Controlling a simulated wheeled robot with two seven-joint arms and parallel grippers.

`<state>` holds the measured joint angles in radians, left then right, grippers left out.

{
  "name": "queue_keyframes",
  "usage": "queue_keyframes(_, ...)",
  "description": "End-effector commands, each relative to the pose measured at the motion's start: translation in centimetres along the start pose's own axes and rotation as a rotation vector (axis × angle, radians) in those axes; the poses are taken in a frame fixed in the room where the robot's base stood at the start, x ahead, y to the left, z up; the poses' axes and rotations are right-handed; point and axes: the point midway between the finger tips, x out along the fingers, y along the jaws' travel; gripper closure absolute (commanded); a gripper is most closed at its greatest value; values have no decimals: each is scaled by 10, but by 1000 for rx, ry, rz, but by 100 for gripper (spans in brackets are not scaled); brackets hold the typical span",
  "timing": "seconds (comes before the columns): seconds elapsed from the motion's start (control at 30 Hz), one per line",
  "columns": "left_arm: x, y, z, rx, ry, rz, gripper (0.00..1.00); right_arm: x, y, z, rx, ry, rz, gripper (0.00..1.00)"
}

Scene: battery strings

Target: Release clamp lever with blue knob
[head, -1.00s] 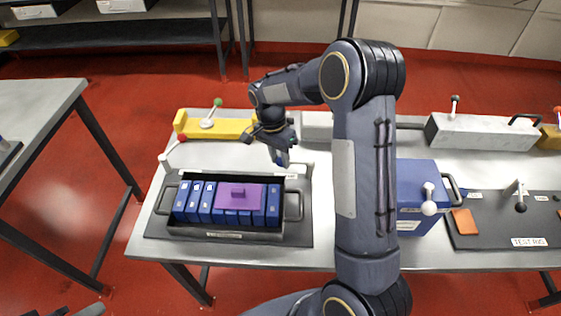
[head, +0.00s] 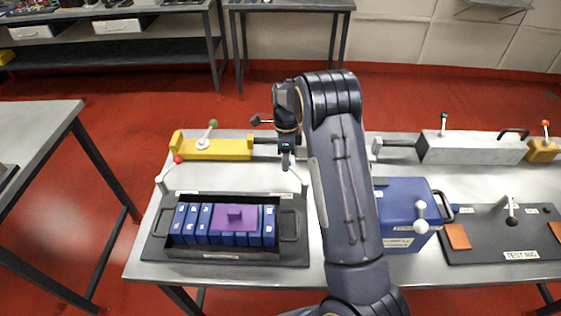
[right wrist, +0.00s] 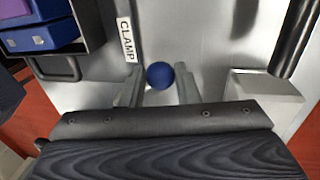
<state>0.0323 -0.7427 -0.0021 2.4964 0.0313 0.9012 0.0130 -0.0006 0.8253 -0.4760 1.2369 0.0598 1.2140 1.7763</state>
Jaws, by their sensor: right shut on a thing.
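The blue knob (right wrist: 160,76) shows in the right wrist view between the two fingers of my right gripper (right wrist: 158,88), next to the CLAMP label (right wrist: 127,40). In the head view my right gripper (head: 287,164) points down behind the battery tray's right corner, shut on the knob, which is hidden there. A pale clamp lever part (head: 298,178) shows just right of the fingers. My left gripper is not in view.
A red-knobbed lever (head: 168,172) stands at the tray's left back. A yellow fixture (head: 222,150) with a green-knobbed lever lies behind. A blue box (head: 405,200) stands right of the tray, close to my arm. A grey block fixture (head: 470,148) is farther right.

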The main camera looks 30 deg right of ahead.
Motion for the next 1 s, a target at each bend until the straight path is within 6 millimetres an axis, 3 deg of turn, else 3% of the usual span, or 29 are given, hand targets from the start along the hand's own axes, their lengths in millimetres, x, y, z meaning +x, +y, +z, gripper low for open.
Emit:
queue_keyframes(0.4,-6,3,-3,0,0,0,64,-6,-13,-20,213,-38,-10,100)
queue_keyframes(1.0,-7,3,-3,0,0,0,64,-6,-16,-25,257,-44,-14,100)
